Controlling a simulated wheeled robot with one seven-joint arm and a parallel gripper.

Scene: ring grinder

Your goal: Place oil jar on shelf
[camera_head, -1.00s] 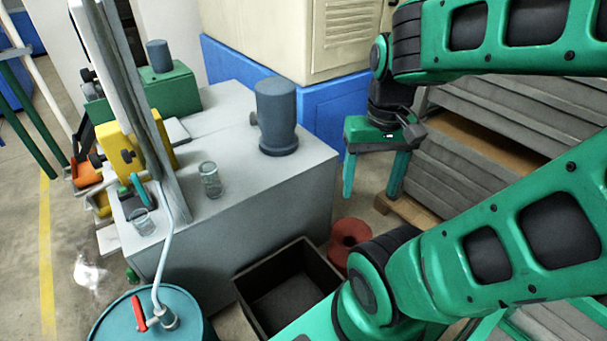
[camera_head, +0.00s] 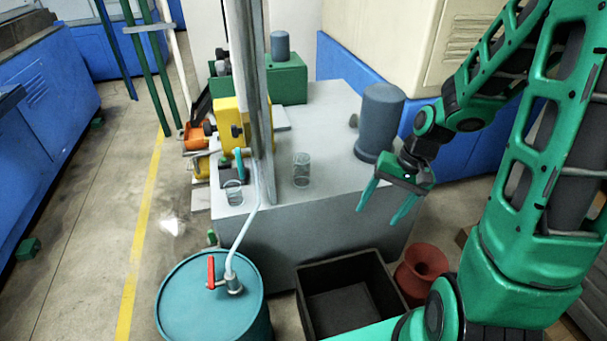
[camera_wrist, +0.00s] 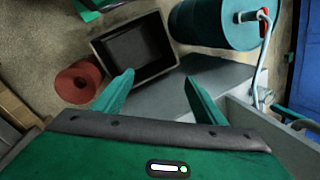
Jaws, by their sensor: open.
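Two clear glass jars stand upright on the grey machine top (camera_head: 330,112). One jar (camera_head: 302,170) is near its front edge, right of the metal post. The other jar (camera_head: 233,192) is further left, by the hose of the teal drum (camera_head: 213,305). I cannot tell which is the oil jar. My gripper (camera_head: 382,207) is open and empty, in front of the machine's right side and right of both jars. In the wrist view the two fingers (camera_wrist: 158,92) are spread with nothing between them. No shelf can be made out for certain.
A black open bin (camera_head: 345,312) and a red flared container (camera_head: 420,272) stand on the floor below my gripper. A grey cylinder (camera_head: 380,120) rises from the machine top.

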